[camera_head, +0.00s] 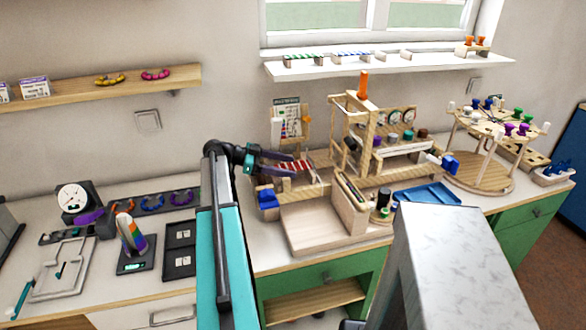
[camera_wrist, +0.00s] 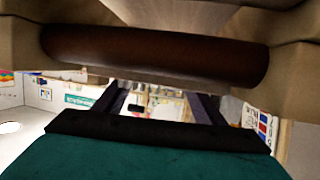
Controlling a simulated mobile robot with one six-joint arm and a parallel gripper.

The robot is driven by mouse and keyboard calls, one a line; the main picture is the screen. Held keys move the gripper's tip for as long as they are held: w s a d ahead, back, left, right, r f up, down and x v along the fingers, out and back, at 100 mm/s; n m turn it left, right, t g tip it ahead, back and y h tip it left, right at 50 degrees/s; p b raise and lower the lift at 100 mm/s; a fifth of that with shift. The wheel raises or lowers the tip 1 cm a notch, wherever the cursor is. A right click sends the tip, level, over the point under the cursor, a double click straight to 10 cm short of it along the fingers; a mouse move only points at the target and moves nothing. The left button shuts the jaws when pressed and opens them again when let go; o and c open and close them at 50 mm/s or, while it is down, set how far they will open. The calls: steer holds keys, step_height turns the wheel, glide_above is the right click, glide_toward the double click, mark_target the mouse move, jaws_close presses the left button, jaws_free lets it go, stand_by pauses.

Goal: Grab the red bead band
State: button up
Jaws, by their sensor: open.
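A pinkish-red bead band (camera_head: 155,74) lies on the wooden wall shelf at the upper left, to the right of a yellow-orange bead band (camera_head: 110,79). My gripper (camera_head: 291,163) is open, above the wooden stand at the middle of the counter, well to the right of the red band and lower in the picture. Its two dark fingers also show in the wrist view (camera_wrist: 163,102), apart from each other. No bead band can be made out between them. The red band is not visible in the wrist view.
The wooden wall shelf (camera_head: 60,96) also holds small white boxes (camera_head: 35,87). Below it, a dark board (camera_head: 136,211) carries several bead bands. A wooden frame (camera_head: 362,120) stands close to the right of my gripper. A brown cylinder (camera_wrist: 155,55) crosses the wrist view.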

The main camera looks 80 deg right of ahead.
steer(key=shift+c, duration=0.4)
steer(key=c, duration=0.9)
steer(key=shift+a, duration=0.1)
steer(key=shift+s+a+r+b, duration=0.3)
steer(key=shift+a+r+b, duration=0.05)
steer(key=shift+a+r, duration=0.2)
steer(key=s+a+r+b, duration=0.1)
steer(key=s+a+r, duration=0.1)
steer(key=a, duration=0.3)
steer(key=s+a+r+b, duration=0.1)
steer(key=s+a+r, duration=0.2)
steer(key=a+r, duration=0.2)
steer(key=shift+s+a+b, duration=0.15)
steer(key=shift+a+b, duration=0.2)
steer(key=shift+a, duration=0.35)
